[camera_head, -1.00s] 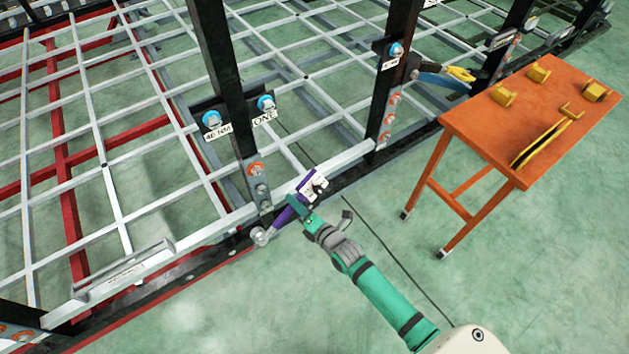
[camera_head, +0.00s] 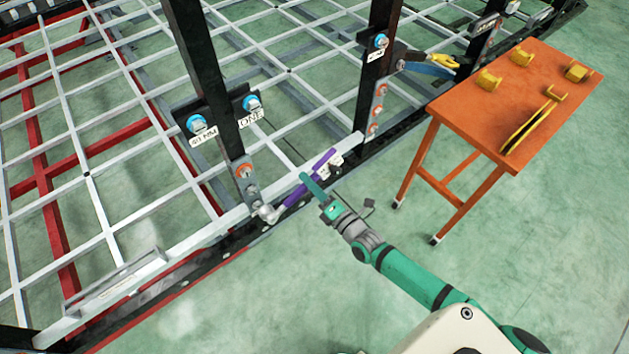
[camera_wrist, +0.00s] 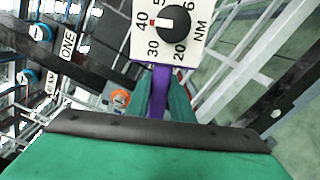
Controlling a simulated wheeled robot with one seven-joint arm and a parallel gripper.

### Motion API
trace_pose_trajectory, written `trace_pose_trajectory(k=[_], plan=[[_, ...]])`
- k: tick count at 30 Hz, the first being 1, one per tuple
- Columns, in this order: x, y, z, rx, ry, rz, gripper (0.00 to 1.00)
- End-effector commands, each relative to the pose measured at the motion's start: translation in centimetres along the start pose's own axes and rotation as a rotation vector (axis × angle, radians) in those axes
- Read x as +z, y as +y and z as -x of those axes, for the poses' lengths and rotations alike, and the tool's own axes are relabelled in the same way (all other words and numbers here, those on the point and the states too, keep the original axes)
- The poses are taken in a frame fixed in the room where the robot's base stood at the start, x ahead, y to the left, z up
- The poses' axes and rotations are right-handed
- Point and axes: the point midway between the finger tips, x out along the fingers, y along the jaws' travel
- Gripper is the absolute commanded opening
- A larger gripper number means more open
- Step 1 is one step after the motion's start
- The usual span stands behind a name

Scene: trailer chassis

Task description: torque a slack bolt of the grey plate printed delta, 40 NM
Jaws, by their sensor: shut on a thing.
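My gripper (camera_head: 313,188) is shut on the purple handle of a torque wrench (camera_head: 296,192). The handle also shows between the fingers in the wrist view (camera_wrist: 158,88). Its white dial plate (camera_wrist: 172,30) reads 20 to 60 NM, with a red mark by 40. The wrench's silver head (camera_head: 268,214) is at the lower end of a grey plate (camera_head: 247,186); I cannot tell whether it sits on a bolt. The plate has an orange-ringed bolt (camera_head: 243,171) at its top and plain bolts below. No delta print is legible on it.
A black bracket (camera_head: 222,115) with blue-ringed bolts and labels "40 NM" and "ONE" is above the plate. Another grey plate (camera_head: 375,110) with orange-ringed bolts is on the right post. An orange table (camera_head: 480,110) with yellow items stands right. Green floor between is clear.

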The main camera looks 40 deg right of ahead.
Motion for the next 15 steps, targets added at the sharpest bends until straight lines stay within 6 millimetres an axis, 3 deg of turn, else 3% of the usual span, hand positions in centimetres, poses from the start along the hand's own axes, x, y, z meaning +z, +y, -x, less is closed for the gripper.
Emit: trace_pose_trajectory(k=[3,15], plan=[[0.8,0.0,0.2,0.004,-0.021,-0.002,0.00],[1.4,-0.3,-2.5,-0.003,-0.030,-0.001,0.00]])
